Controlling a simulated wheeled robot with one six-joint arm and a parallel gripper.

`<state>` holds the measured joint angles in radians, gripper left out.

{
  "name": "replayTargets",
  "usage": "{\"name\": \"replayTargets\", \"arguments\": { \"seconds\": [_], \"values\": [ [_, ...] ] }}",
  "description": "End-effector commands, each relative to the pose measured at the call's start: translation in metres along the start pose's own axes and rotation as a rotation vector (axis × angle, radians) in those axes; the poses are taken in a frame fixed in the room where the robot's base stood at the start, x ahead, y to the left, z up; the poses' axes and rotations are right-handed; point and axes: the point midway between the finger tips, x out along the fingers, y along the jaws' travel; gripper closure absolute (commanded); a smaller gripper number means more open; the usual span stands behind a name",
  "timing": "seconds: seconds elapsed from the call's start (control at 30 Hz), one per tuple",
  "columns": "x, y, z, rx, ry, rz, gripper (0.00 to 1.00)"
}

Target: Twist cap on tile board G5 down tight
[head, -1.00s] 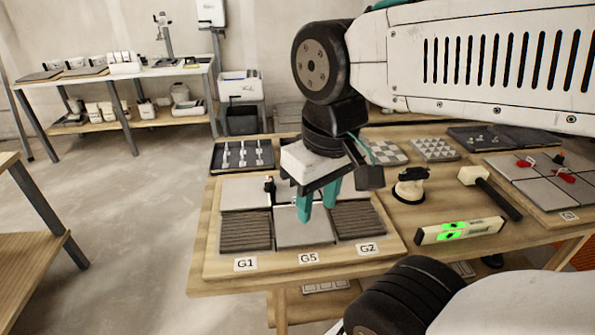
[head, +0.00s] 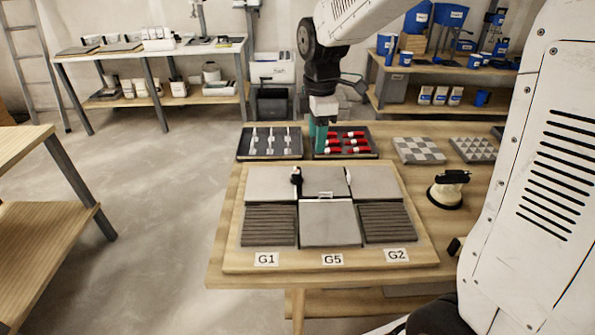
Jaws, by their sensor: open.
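The tile board (head: 232,262) lies on the wooden table with labels G1, G5 and G2 along its front edge. The light grey tile (head: 330,224) behind the G5 label sits between two ridged dark areas. A small dark cap-like piece (head: 296,178) stands upright at the joint of the rear left tiles. A thin white clip (head: 348,177) stands at the rear right, and a small pale piece (head: 322,194) is at the rear edge of the G5 tile. My gripper (head: 319,140), with teal fingers, is open behind the board, over the left part of a dark tray of red caps.
The dark tray (head: 318,157) holds several red caps (head: 350,142). A tray of white clips (head: 268,143) stands to its left. A black-and-cream suction-type tool (head: 449,188) and patterned tile samples (head: 419,150) are to the right. My arm covers the far right.

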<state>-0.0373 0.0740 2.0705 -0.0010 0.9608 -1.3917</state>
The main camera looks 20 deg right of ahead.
Motion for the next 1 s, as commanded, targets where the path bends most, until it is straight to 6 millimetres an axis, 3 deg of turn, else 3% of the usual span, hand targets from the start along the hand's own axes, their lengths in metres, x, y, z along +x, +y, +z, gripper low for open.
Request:
{"name": "replayTargets", "arguments": {
  "seconds": [0.03, 0.13, 0.33, 0.5, 1.0],
  "values": [
    [0.021, 0.020, -0.005, -0.102, -0.002, -0.015, 0.50],
    [0.053, 0.052, -0.013, -0.295, 0.000, -0.025, 0.50],
    [0.099, 0.087, -0.024, -0.544, 0.004, -0.035, 0.50],
    [0.117, 0.095, -0.026, -0.613, 0.006, -0.038, 0.50],
    [0.184, 0.092, -0.026, -0.613, 0.006, -0.038, 0.50]
  ]
}}
